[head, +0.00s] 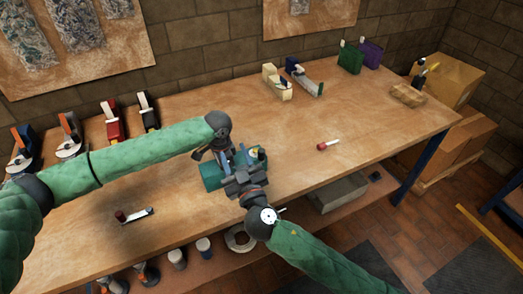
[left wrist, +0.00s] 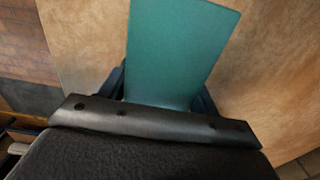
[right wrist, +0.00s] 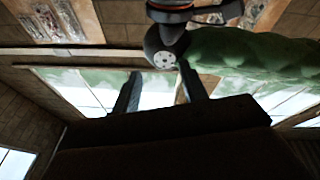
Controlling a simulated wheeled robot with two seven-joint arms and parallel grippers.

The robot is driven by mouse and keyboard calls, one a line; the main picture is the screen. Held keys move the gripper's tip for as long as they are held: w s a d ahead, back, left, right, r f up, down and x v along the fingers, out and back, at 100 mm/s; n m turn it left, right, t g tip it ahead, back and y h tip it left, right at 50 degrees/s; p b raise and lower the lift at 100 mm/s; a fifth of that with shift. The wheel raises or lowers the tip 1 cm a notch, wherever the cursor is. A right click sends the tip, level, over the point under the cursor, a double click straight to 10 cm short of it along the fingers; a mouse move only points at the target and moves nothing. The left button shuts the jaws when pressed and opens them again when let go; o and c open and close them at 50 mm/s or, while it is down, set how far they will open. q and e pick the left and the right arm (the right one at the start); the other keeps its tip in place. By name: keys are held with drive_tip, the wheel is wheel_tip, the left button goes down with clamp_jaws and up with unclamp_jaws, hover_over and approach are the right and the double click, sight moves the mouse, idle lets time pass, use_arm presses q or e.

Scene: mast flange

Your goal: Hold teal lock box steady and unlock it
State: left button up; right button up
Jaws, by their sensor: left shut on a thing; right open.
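The teal lock box (head: 211,177) stands near the table's front edge, partly hidden behind both grippers. My left gripper (head: 224,167) is shut on it from above. In the left wrist view a flat teal face of the box (left wrist: 180,50) sits between the fingers. My right gripper (head: 245,162) is open beside the box, at its front. In the right wrist view its two fingers (right wrist: 160,90) are apart with nothing between them. A key-like piece with a red end (head: 328,145) lies to the right of the box. The lock itself cannot be made out.
A dark-red and white piece (head: 133,215) lies at the front left. Red and black tools (head: 115,122) stand at the back left. A cream holder (head: 276,82) and green and purple binders (head: 351,58) stand at the back. The tabletop right of the box is mostly clear.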

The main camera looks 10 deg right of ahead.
sight(262, 153)
drive_tip(key=s+d+f+m+g+h, duration=0.1)
drive_tip(key=d+f+m+g+h, duration=0.1)
drive_tip(key=d+f+m+h, duration=0.6)
drive_tip(key=shift+n+y, duration=0.5)
drive_tip(key=shift+n, duration=0.1)
drive_tip(key=shift+w+d+f, duration=0.1)
drive_tip(key=shift+w+f, duration=0.05)
drive_tip(key=shift+w, duration=1.75)
drive_tip(key=shift+w+a+f, duration=0.1)
drive_tip(key=shift+w+f, duration=0.05)
drive_tip(key=shift+w, duration=1.8)
drive_tip(key=shift+w+d+f, duration=0.1)
drive_tip(key=shift+w+f, duration=0.05)
drive_tip(key=shift+w, duration=1.75)
clamp_jaws()
